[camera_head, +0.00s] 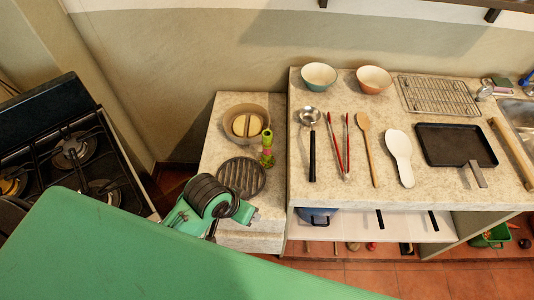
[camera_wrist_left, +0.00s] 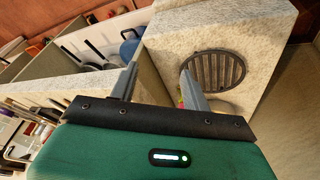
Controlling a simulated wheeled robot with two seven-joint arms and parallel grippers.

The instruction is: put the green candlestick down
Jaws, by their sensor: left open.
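The green candlestick (camera_head: 267,150) stands upright on the small lower counter (camera_head: 220,138), just right of a brown bowl (camera_head: 266,116) and above a round dark grate (camera_head: 241,176). My left arm comes in at the front of this counter; its fingertips are hard to make out in the head view. In the left wrist view my left gripper (camera_wrist_left: 160,78) is open, with nothing between its fingers. A small reddish and green bit shows beside its right finger, mostly hidden; I cannot tell if it is the candlestick. My right gripper is not in view.
A stove (camera_head: 72,150) is at the left. The grate also shows in the wrist view (camera_wrist_left: 215,70).

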